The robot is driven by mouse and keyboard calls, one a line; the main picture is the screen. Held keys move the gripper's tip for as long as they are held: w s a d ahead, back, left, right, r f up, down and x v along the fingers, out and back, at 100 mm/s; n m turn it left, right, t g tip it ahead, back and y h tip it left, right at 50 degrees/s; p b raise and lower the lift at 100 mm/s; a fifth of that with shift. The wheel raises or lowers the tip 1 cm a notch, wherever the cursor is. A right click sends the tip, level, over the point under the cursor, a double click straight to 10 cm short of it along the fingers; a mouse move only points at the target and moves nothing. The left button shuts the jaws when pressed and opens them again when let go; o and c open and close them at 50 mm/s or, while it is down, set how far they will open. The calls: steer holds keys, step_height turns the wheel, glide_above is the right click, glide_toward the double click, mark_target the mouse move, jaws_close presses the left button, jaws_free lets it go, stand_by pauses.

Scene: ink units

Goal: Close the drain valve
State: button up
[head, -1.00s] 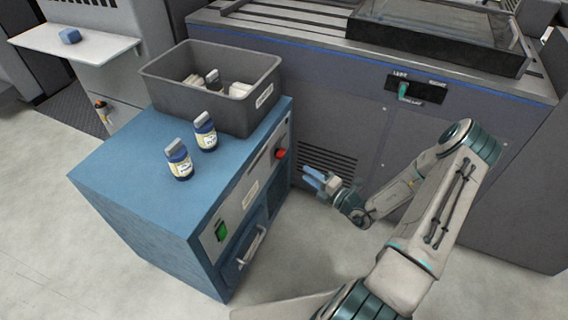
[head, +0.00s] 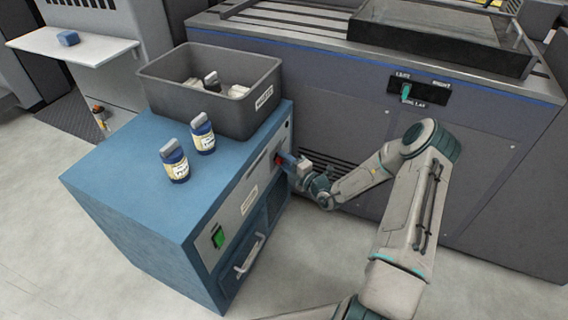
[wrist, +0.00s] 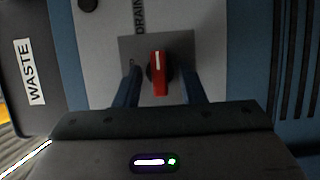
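The drain valve's red knob (wrist: 158,74) sits on a grey plate under the word DRAIN in the wrist view, with a white line along it. My gripper (wrist: 160,76) is open, with one blue finger on each side of the knob and a visible gap on both sides. In the head view, my gripper (head: 283,159) is at the right end of the blue cabinet's (head: 130,165) front panel and mostly hides the knob.
A grey bin (head: 205,105) labelled WASTE holds several items on the cabinet. Two labelled bottles (head: 175,164) (head: 203,136) stand in front of it. A green switch (head: 218,238) and a handle (head: 250,256) are on the cabinet front. A large grey machine (head: 450,170) stands behind my arm.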

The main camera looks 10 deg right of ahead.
steer(key=shift+w+a, duration=0.15)
steer(key=shift+w, duration=0.05)
steer(key=c, duration=0.7)
steer(key=shift+o, duration=0.2)
